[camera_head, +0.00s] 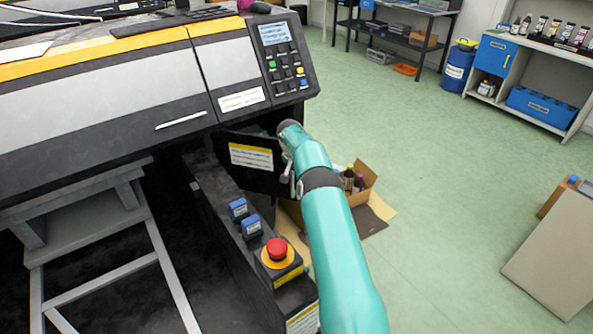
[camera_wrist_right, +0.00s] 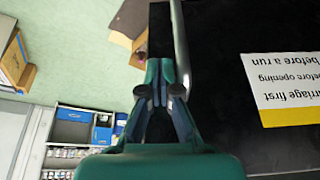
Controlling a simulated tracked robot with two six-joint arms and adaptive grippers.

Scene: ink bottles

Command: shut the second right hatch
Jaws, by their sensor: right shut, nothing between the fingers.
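A dark hatch panel (camera_head: 262,183) with a white and yellow label stands ajar at the right end of the large printer, below the keypad. In the right wrist view the black panel (camera_wrist_right: 225,120) fills the right side, its label upside down, with a pale metal bar (camera_wrist_right: 180,40) along its edge. My right gripper (camera_wrist_right: 160,75) is shut and empty, its fingertips at the panel's edge beside the bar; whether they touch it I cannot tell. In the head view my teal arm hides part of the hatch. My left gripper is not in view.
A red stop button (camera_head: 277,249) and two blue-topped blocks (camera_head: 251,226) sit on the ledge in front of the hatch. An open cardboard box (camera_head: 365,190) with bottles stands on the floor behind my arm. The green floor to the right is mostly clear.

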